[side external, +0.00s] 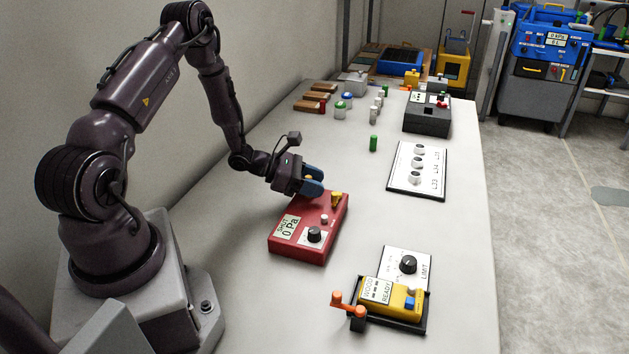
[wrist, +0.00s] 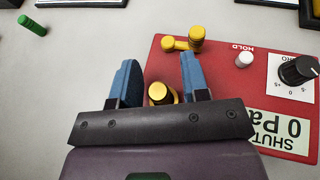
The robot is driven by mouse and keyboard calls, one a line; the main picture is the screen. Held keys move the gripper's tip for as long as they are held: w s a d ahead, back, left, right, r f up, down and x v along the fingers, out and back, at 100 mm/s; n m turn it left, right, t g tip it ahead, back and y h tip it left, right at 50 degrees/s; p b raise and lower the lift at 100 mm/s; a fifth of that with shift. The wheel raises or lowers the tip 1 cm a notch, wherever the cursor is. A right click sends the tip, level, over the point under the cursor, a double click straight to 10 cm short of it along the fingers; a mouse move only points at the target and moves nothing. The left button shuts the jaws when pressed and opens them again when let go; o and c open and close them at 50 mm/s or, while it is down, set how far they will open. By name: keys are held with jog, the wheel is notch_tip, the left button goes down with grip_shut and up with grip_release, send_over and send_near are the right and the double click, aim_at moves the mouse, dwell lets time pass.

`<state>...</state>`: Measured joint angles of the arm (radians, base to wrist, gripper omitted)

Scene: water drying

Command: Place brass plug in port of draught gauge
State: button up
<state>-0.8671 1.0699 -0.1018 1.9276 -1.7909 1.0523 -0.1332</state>
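The draught gauge is a red box (side external: 289,243) reading "SHUT 0 Pa"; it also fills the right of the wrist view (wrist: 225,72). My gripper (side external: 314,181) is above the box's far left corner, its blue fingers apart. In the wrist view my gripper (wrist: 158,62) straddles a round brass piece (wrist: 160,92), apparently the plug, with gaps at both sides. This piece appears to stand upright at the gauge's corner; the port under it is hidden, so I cannot tell how deep it sits. A T-shaped brass tap (side external: 336,199) is on the gauge beside it.
The gauge carries a black dial (side external: 314,234) and a white knob (side external: 324,218). A green cylinder (side external: 373,143) and a white panel with knobs (side external: 417,171) lie beyond. A yellow device (side external: 391,294) is at the front. Bare table surrounds the gauge.

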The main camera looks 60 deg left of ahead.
jog(key=shift+r, duration=0.3)
jog(key=v, duration=1.1)
jog(key=s+d+r+m+g+h, duration=0.1)
jog(key=s+d+r+m+g, duration=0.1)
jog(key=d+r+m+g, duration=1.05)
jog(key=s+d+r+m+t+y, duration=0.6)
jog(key=r+m, duration=0.6)
jog(key=m, duration=0.6)
jog(key=s+d+y, duration=0.1)
jog(key=s+d, duration=0.1)
jog(key=d, duration=0.1)
jog(key=shift+r, duration=0.2)
jog(key=shift+s+d, duration=0.1)
